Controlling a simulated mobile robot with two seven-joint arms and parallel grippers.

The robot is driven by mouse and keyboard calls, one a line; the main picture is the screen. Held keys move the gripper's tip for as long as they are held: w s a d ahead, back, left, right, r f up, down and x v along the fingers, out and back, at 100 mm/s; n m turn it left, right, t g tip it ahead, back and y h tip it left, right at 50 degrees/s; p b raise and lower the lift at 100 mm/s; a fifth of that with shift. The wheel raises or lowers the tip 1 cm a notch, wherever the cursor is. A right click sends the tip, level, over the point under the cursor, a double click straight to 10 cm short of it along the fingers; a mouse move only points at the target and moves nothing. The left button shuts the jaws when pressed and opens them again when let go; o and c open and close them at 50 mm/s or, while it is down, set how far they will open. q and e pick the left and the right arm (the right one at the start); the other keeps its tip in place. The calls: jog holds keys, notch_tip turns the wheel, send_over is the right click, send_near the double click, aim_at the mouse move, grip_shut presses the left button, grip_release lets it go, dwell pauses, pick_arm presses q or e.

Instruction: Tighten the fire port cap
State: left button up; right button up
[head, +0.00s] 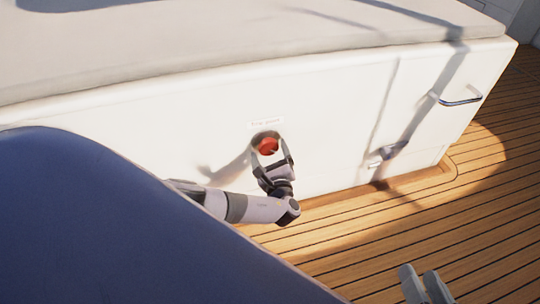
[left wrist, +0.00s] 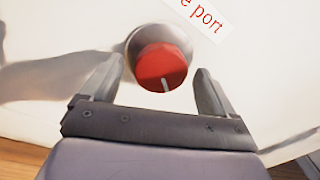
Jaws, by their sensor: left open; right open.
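The fire port cap (head: 268,146) is a round red knob on the white panel below the bench cushion. In the left wrist view the red cap (left wrist: 162,66) sits in a round metallic rim and carries a short pale line near its lower edge. My left gripper (head: 268,152) is open, with one finger on each side of the cap. In the left wrist view its fingers (left wrist: 158,85) show gaps to the cap on both sides. My right gripper (head: 426,284) is at the bottom right of the head view, open and empty, above the deck.
A label (left wrist: 204,12) ending in "e port" is beside the cap. A metal handle (head: 460,100) and a latch (head: 388,152) are on the panel to the right. A large blue surface (head: 110,225) fills the lower left. The wooden deck (head: 400,235) is clear.

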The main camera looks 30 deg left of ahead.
pick_arm(q)
jog(key=shift+w+a, duration=0.2)
jog(key=shift+c, duration=0.3)
jog(key=c, duration=1)
